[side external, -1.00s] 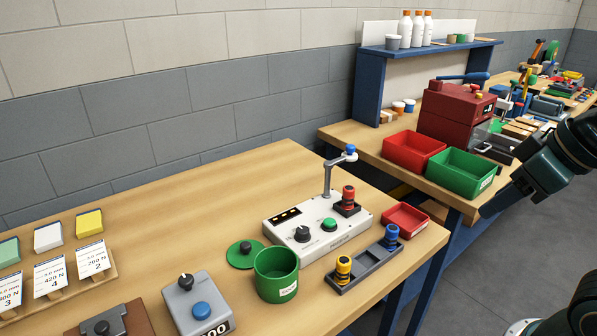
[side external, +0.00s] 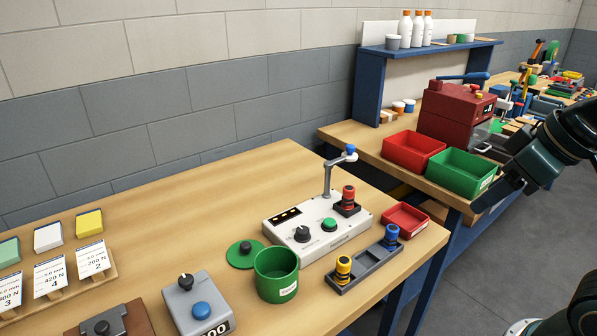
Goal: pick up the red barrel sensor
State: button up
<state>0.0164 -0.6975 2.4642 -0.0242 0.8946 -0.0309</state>
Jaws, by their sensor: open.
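The red barrel sensor (side external: 348,194) stands upright in a dark socket at the right end of the white tester box (side external: 287,243). My gripper (side external: 478,200) is at the right side of the picture, in front of the second bench, well to the right of the sensor and apart from it. It is open, and I see nothing between its fingers. The fingers show partly edge-on.
A grey rack (side external: 362,271) holds a yellow sensor (side external: 343,270) and a blue sensor (side external: 391,236). A small red tray (side external: 406,221) lies behind it. A post with a blue tip (side external: 327,180) rises behind the red sensor. A green cup (side external: 276,274) stands left of the rack.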

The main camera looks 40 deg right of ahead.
jog(key=w+r+n+g+y, duration=0.1)
jog(key=w+n, duration=0.3)
jog(key=w, duration=0.9)
jog(key=n+g+y, duration=0.1)
jog(key=n+y, duration=0.1)
jog(key=n, duration=0.1)
send_near(352, 187)
jog(key=v, duration=0.2)
jog(key=shift+s+r, duration=0.25)
jog(key=shift+r, duration=0.05)
jog(key=shift+x, duration=4.25)
jog(key=shift+d, duration=0.1)
jog(key=shift+f, duration=0.15)
jog(key=shift+x, duration=2.55)
jog(key=shift+w, duration=0.15)
